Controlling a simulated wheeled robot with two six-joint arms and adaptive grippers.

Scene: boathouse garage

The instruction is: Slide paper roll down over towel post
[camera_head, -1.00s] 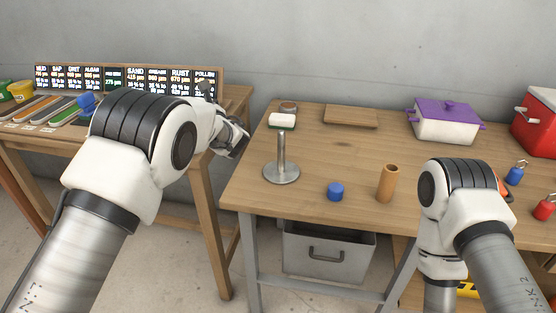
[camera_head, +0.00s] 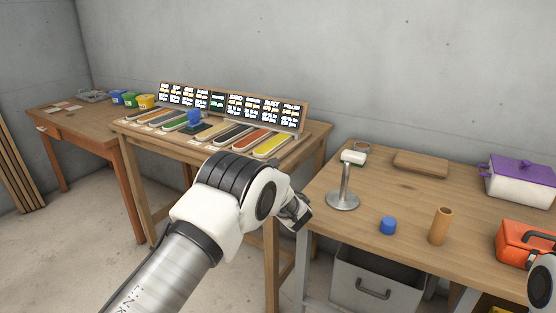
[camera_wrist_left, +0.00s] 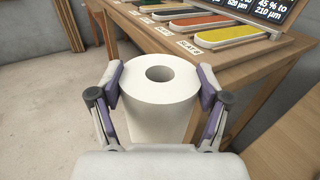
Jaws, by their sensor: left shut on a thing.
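The white paper roll (camera_wrist_left: 158,95) shows in the left wrist view, with its round core hole facing up toward the camera. My left gripper (camera_wrist_left: 163,90) is shut on the roll, one finger on each side of it. In the head view my left gripper (camera_head: 297,212) is by the left edge of the right-hand table, and the roll is hidden there. The towel post (camera_head: 346,182) is a grey metal rod on a round base, upright and bare on that table, to the right of my left gripper. My right gripper is out of view.
A bench with colored strips (camera_head: 272,145) stands at left, with a gap between tables.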

